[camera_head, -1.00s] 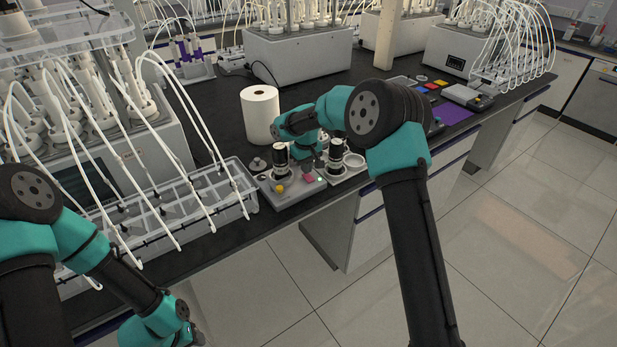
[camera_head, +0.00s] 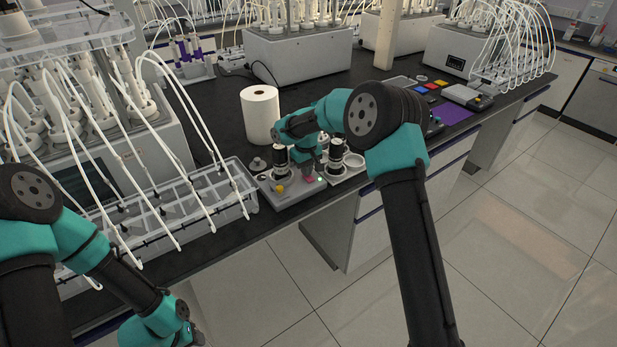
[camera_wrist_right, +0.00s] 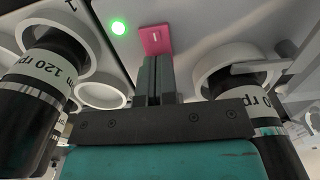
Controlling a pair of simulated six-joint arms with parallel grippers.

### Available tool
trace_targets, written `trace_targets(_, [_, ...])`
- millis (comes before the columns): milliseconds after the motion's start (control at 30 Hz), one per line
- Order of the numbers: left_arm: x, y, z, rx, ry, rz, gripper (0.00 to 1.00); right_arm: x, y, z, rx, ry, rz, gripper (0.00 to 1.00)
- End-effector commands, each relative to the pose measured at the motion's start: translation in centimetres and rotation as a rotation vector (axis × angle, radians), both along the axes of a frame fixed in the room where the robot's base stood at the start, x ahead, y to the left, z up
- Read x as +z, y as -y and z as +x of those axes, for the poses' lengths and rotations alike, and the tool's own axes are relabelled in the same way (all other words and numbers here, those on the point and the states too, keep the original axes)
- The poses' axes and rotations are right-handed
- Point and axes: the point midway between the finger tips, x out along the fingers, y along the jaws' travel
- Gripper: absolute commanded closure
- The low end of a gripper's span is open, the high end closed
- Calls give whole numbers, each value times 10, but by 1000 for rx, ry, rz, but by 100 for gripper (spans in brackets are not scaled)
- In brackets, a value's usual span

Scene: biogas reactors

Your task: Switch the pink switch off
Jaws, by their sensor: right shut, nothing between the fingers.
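The pink switch (camera_wrist_right: 157,40) is on the front of a grey stirrer-like unit; it also shows in the head view (camera_head: 310,179). A green light (camera_wrist_right: 118,27) glows beside it. My right gripper (camera_wrist_right: 155,62) is shut and empty. Its fingertips are at the lower edge of the pink switch in the wrist view; I cannot tell whether they touch it. In the head view the right gripper (camera_head: 308,171) points down just behind the switch. My left arm is at the lower left; its gripper's fingers are not visible.
A yellow knob (camera_head: 280,188) is left of the switch. A white paper roll (camera_head: 260,115) stands behind. A clear tray with tubes (camera_head: 210,228) is at left.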

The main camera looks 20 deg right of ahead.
Motion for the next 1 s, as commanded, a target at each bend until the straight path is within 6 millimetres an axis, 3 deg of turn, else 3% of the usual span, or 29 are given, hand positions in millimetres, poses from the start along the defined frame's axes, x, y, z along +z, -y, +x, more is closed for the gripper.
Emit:
trace_targets(533, [0,0,0,0,0,0,57,-4,0,0,0,-1,0,100])
trace_targets(1000, [0,0,0,0,0,0,57,25,0,0,-1,1,0,100])
